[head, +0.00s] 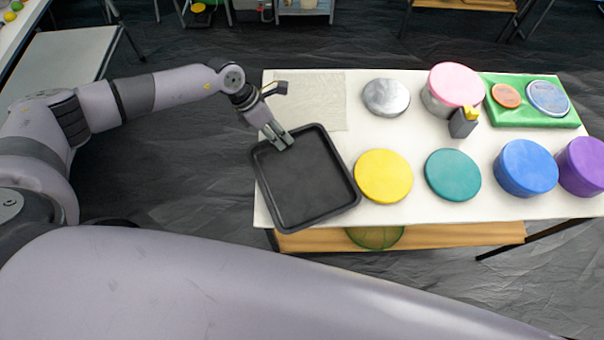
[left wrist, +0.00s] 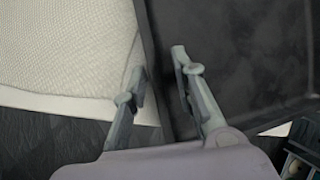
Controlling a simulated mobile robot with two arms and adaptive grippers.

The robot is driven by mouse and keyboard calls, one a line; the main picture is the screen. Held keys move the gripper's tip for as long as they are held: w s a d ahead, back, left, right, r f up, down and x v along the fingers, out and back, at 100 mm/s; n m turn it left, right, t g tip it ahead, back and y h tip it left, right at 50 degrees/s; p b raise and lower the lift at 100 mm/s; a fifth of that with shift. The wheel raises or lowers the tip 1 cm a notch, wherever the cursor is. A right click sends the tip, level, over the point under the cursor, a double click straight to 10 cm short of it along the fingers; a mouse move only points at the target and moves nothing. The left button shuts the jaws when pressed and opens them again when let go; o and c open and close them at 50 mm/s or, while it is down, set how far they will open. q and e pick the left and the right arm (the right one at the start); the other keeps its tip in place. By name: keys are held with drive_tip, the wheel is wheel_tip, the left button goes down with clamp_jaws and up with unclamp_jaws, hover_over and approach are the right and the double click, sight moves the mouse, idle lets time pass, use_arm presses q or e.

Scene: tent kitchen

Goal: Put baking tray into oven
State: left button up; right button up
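The baking tray (head: 305,180) is a dark, square, shallow pan. It lies at the left end of the white table, tilted in the picture, its left side near the table's edge. My left gripper (head: 283,143) is at the tray's far rim, near its far left corner. In the left wrist view the tray (left wrist: 240,60) fills the right side. There the two fingers of my left gripper (left wrist: 158,78) are apart, one outside the rim and one over the tray's inside. Contact with the rim cannot be made out. My right gripper and the oven are not in view.
The white table (head: 335,210) also bears a pale cloth (head: 315,95), a yellow lid (head: 383,176), a teal lid (head: 452,175), a blue container (head: 525,168), a pink-lidded pot (head: 455,85) and a green board (head: 540,115). Dark floor lies left of the table.

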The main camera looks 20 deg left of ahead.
use_arm(q)
clamp_jaws()
idle(0.8)
